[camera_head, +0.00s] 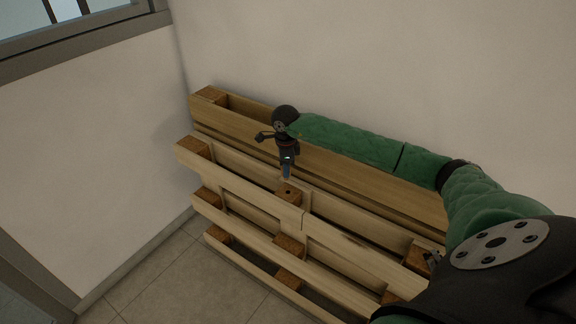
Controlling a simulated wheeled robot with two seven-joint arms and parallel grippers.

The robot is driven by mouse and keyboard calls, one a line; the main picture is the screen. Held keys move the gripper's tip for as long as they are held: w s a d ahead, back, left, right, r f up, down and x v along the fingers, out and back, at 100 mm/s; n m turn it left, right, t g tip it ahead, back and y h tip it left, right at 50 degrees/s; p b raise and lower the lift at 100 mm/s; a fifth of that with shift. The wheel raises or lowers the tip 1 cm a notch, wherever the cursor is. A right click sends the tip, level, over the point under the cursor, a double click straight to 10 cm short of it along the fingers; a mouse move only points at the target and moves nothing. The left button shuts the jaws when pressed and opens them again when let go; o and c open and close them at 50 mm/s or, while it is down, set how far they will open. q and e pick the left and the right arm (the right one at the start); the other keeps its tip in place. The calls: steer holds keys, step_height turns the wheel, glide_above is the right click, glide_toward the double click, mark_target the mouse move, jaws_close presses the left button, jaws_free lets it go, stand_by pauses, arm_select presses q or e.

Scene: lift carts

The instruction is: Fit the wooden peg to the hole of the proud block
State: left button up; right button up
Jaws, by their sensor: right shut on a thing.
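The proud block (288,195) is a brown wooden block between the slats of a pallet, with a small dark hole in its top face. My right gripper (286,174) points down just above this block, with its fingertips close to the hole. It is shut on the wooden peg, which is too small and too covered by the fingers to make out. I cannot tell whether the peg touches the block. My left gripper is not in view.
Wooden pallets (245,169) stand on edge along the back wall (380,70), with several brown blocks between their slats. My green right arm crosses above them from the right. Tiled floor (160,285) is clear at the lower left. A window frame (75,40) is at the upper left.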

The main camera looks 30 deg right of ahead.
steer(key=m, duration=0.3)
steer(key=shift+d+r, duration=0.1)
steer(key=shift+d, duration=0.2)
steer(key=shift+m, duration=1)
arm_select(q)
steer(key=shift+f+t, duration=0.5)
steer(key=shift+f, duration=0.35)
arm_select(e)
steer(key=m, duration=0.3)
steer(key=shift+d, duration=0.1)
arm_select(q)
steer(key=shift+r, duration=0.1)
